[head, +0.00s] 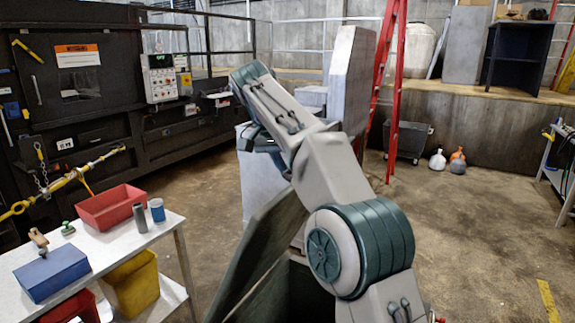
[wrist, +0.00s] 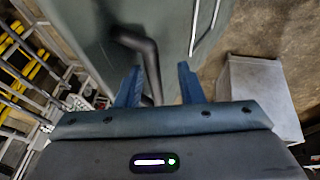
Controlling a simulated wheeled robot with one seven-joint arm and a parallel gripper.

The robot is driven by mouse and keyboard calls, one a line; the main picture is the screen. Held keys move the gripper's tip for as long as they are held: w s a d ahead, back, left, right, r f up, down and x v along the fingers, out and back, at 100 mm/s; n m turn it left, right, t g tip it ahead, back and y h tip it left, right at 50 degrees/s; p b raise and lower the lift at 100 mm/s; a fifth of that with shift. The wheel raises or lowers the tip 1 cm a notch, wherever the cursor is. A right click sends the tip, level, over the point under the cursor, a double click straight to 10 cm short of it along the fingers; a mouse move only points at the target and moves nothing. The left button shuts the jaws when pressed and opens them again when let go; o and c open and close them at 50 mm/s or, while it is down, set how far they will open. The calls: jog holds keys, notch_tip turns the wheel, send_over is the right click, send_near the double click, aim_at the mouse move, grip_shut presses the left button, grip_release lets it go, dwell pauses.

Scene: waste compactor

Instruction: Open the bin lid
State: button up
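The bin lid (head: 255,250) is a grey-green slab, tilted up beside the dark bin opening (head: 308,292) at the lower middle of the head view. My arm hides part of both. In the wrist view a grey-green panel (wrist: 85,22), which looks like the lid, fills the top middle. A black bent handle (wrist: 147,55) runs across it. My gripper (wrist: 158,78) has its two blue fingers spread apart. The handle's lower end shows between them, nearer the left finger; I cannot tell whether it touches. In the head view my gripper is mostly hidden behind the arm.
A white table (head: 125,240) at left holds a red tray (head: 110,207), a blue box (head: 52,272) and small cans. The black compactor (head: 85,95) stands behind it. A red ladder (head: 395,90) stands behind my arm. The floor at right (head: 480,235) is mostly clear.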

jog(key=shift+d+r, duration=0.1)
jog(key=shift+d, duration=0.1)
jog(key=s+a+r, duration=0.2)
jog(key=s+a, duration=0.6)
jog(key=a, duration=0.2)
jog(key=shift+a+r, duration=0.3)
jog(key=shift+a, duration=0.05)
